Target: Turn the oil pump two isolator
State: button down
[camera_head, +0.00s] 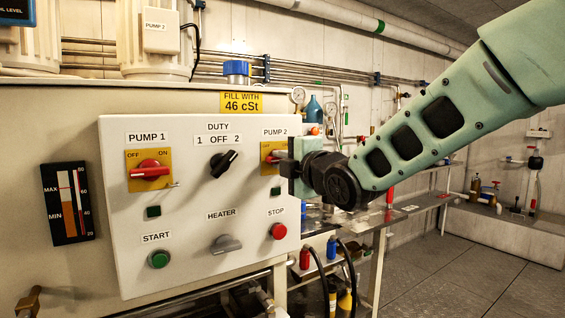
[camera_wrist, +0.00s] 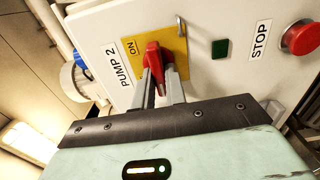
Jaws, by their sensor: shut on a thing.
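The oil pump two isolator is a red rotary handle (camera_wrist: 153,57) on a yellow plate (camera_wrist: 171,45), under the PUMP 2 label of the white control panel (camera_head: 200,270). In the wrist view my gripper (camera_wrist: 160,75) is shut on the red handle, with one grey finger on each side of it. The word ON shows on the plate in that view; the OFF mark is hidden. In the head view my gripper covers most of the isolator, and only part of its yellow plate (camera_head: 265,152) shows.
On the same panel are the red PUMP 1 isolator (camera_head: 150,171), black DUTY switch (camera_head: 224,163), grey HEATER knob (camera_head: 226,244), green START button (camera_head: 159,259) and red STOP button (camera_head: 278,231). STOP sits just below my gripper. Open floor (camera_head: 460,275) lies to the right.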

jog(key=shift+f, duration=0.1)
jog(key=c, duration=1.4)
grip_release()
jog(key=shift+c, duration=0.2)
jog(key=b+v, duration=0.1)
jog(key=v, duration=1.6)
jog(key=shift+s, duration=0.2)
jog(key=shift+d, duration=0.15)
